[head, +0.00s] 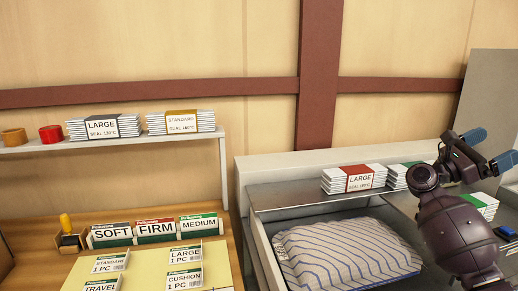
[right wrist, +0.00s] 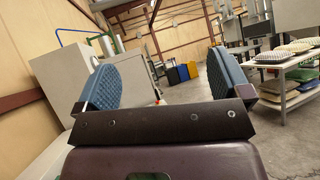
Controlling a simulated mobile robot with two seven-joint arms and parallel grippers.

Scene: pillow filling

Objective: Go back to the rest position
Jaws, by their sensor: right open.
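My right gripper (head: 491,151) is raised at the right edge of the head view, above the grey work surface. Its two blue finger pads are spread apart. In the right wrist view the same gripper (right wrist: 168,78) shows an empty gap between its pads. A striped white and blue pillow (head: 346,251) lies in the grey bay to the left of my right arm, apart from the gripper. My left gripper is not in the head view.
A LARGE stack (head: 353,179) with a red band sits on the grey ledge near my right arm. Signs (head: 155,228) and cards stand on the wooden table at left. In the right wrist view, a grey cabinet (right wrist: 62,80) and a pillow rack (right wrist: 270,70) stand beyond the fingers.

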